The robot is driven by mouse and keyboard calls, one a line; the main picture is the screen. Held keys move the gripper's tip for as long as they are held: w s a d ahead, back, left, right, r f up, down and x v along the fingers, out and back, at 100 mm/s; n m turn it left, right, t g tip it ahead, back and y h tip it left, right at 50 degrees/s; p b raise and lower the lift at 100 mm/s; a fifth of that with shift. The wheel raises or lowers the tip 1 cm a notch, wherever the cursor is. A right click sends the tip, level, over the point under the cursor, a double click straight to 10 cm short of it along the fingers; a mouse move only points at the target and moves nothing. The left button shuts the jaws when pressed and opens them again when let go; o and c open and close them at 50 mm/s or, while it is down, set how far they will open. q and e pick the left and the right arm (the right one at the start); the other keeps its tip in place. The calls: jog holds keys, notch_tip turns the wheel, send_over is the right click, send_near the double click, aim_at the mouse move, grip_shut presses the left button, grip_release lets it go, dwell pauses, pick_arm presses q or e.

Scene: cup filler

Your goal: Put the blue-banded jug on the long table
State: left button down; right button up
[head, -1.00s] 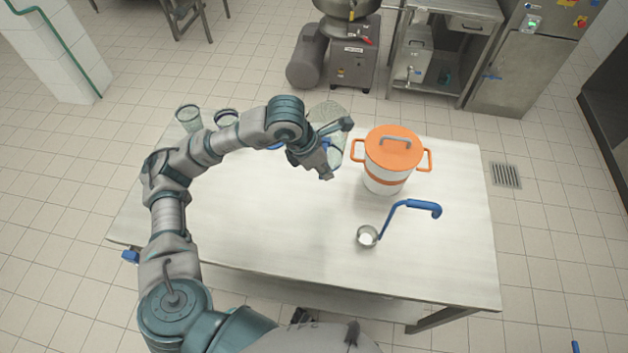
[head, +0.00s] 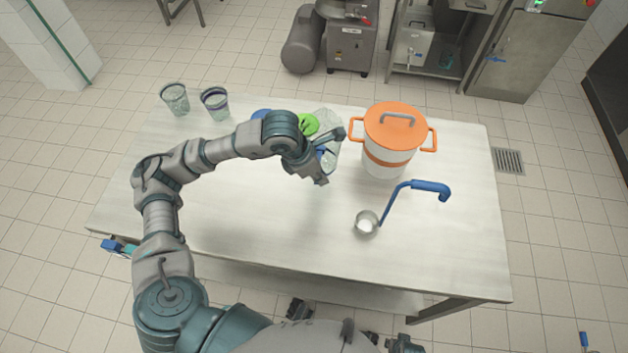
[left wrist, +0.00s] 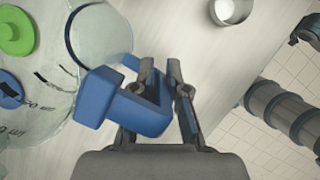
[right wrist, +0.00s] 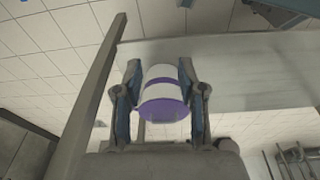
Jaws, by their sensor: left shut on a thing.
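My left gripper (head: 320,181) is shut on the blue handle (left wrist: 120,108) of a clear jug (left wrist: 100,40). In the head view the jug (head: 328,158) stands at the back middle of the long table (head: 270,215), partly hidden by my arm.
An orange-lidded white pot (head: 390,140) stands right of the jug. A ladle (head: 367,222) with a blue handle is nearer the front. Two clear tumblers (head: 175,98) (head: 214,103) stand at the back left. A green disc (head: 307,124) shows behind my arm. The front left tabletop is clear.

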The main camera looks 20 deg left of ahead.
pick_arm(q)
notch_tip(320, 180, down, 6)
jog(key=shift+d+r, duration=0.1)
jog(key=shift+r, duration=0.15)
jog(key=shift+f, duration=0.35)
pick_arm(e)
jog(key=shift+w+r, duration=0.35)
jog(key=shift+r, duration=0.55)
pick_arm(q)
jog(key=shift+f+b, duration=0.1)
jog(key=shift+b, duration=0.25)
pick_arm(e)
jog(key=shift+s+f, duration=0.1)
pick_arm(q)
jog(key=c, duration=1.2)
grip_release()
pick_arm(e)
jog(key=shift+r, duration=0.35)
pick_arm(q)
jog(key=p+v, duration=0.1)
jog(key=v, duration=1.1)
pick_arm(e)
notch_tip(320, 180, down, 4)
jog(key=shift+s+r, duration=0.15)
jog(key=shift+r, duration=0.05)
